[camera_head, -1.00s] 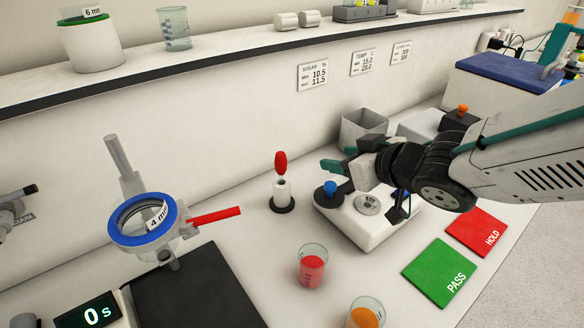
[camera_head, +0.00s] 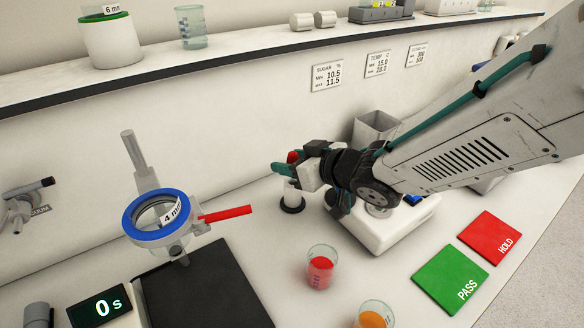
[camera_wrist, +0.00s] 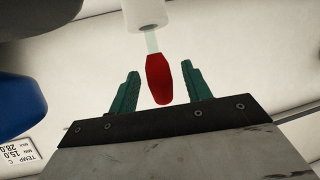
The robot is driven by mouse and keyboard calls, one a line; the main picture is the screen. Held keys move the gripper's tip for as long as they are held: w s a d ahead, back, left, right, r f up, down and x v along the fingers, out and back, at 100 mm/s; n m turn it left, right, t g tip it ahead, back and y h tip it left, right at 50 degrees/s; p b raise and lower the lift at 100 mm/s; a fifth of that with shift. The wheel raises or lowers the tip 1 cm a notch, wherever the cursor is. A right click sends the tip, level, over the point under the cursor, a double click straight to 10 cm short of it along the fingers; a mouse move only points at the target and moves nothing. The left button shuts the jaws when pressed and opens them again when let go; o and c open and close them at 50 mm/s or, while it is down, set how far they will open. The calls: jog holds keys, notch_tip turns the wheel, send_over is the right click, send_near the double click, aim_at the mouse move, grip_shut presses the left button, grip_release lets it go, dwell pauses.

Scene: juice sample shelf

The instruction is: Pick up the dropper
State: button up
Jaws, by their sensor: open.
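The dropper (camera_wrist: 158,80) has a red bulb and a clear stem, and the stem is in a white holder (camera_wrist: 147,12). In the wrist view there are gaps between the bulb and both fingers. My gripper also shows at the holder in the head view (camera_head: 281,175).
A white instrument (camera_head: 375,235) stands just right of the holder, partly under my arm. A beaker of red liquid (camera_head: 320,266) and one of orange liquid (camera_head: 374,316) stand in front. A blue-ringed funnel (camera_head: 158,215) with a red handle is at left. The wall shelf (camera_head: 240,52) runs above.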

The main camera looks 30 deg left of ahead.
jog(key=c, duration=0.8)
jog(key=shift+o, duration=0.2)
notch_tip(320, 180, up, 16)
jog(key=shift+r, duration=0.25)
